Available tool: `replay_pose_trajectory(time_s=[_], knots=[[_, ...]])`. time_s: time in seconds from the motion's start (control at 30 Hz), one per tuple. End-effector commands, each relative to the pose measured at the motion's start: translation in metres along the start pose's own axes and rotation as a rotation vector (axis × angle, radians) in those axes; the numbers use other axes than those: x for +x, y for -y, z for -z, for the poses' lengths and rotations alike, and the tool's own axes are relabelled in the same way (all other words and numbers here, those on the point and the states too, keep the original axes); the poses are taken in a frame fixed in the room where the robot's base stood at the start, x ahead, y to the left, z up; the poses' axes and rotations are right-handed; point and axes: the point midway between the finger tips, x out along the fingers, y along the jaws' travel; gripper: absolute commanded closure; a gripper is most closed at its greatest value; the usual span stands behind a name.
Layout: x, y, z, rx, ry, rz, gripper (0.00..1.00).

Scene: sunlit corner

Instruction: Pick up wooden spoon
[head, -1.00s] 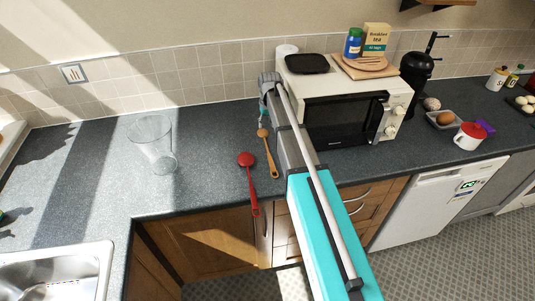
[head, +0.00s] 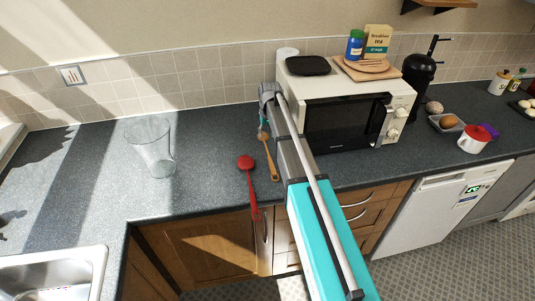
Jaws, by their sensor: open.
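The wooden spoon (head: 269,159) lies on the dark worktop in the head view, just left of the microwave, with its handle end toward the front edge. My arm reaches over the counter from the front, and my gripper (head: 263,128) is at its far end, close to the spoon's far end. The gripper is open, though its fingers are small and partly hidden by my arm. I cannot tell whether they touch the spoon.
A red spoon (head: 249,179) lies left of the wooden one, its handle over the front edge. A clear glass vase (head: 152,148) stands further left. The microwave (head: 343,112) is close on the right. A sink (head: 58,274) is at the front left.

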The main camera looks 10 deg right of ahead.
Motion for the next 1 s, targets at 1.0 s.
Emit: replay_pose_trajectory(time_s=[1.0], knots=[[0.051,-0.001,0.003,0.001,0.0,0.0,0.47]])
